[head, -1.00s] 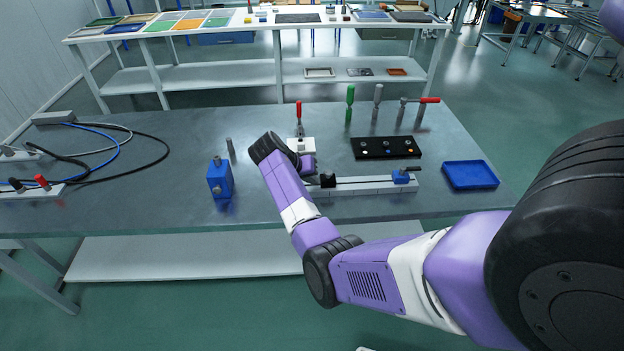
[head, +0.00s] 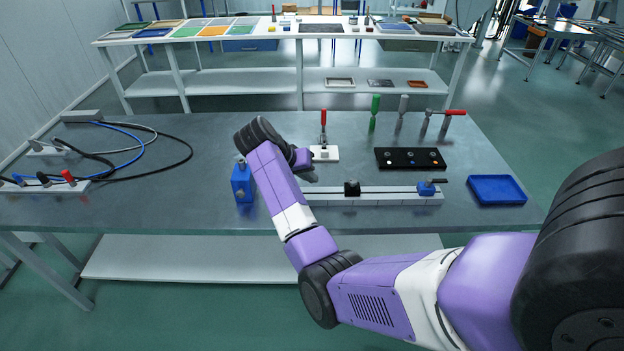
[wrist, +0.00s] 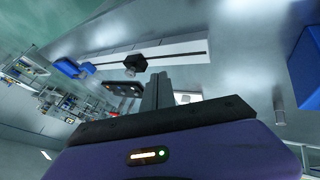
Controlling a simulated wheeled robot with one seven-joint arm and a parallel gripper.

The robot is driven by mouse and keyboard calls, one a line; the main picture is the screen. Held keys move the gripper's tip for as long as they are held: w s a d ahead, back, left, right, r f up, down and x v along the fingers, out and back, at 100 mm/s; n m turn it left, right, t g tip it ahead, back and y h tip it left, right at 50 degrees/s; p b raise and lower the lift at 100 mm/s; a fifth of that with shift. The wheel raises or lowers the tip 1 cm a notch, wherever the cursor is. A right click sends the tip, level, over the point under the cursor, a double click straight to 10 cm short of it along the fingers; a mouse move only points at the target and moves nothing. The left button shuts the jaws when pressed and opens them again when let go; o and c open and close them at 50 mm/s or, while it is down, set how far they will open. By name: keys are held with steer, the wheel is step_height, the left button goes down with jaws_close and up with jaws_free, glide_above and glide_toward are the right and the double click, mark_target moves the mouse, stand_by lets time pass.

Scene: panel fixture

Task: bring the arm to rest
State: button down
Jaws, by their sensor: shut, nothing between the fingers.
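My arm reaches over the grey workbench (head: 90,212) in the head view, its wrist bent above the bench. My gripper (head: 309,177) is small there and partly hidden by the wrist. In the wrist view, the grey fingers of my gripper (wrist: 158,88) are together with nothing between them. They point toward the white rail, which lies beyond them. I cannot tell the exact gap between fingers and bench, but no contact shows.
A blue block (head: 242,184) stands close left of my forearm. A white rail (head: 390,197) with a black slider (head: 352,188) lies right of it. Behind are a red-handled clamp (head: 323,130) and a black panel (head: 410,158). A blue tray (head: 497,190) is at right; cables (head: 150,160) at left.

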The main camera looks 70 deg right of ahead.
steer(key=shift+a+r, duration=0.15)
steer(key=shift+r, duration=0.05)
steer(key=shift+w, duration=0.1)
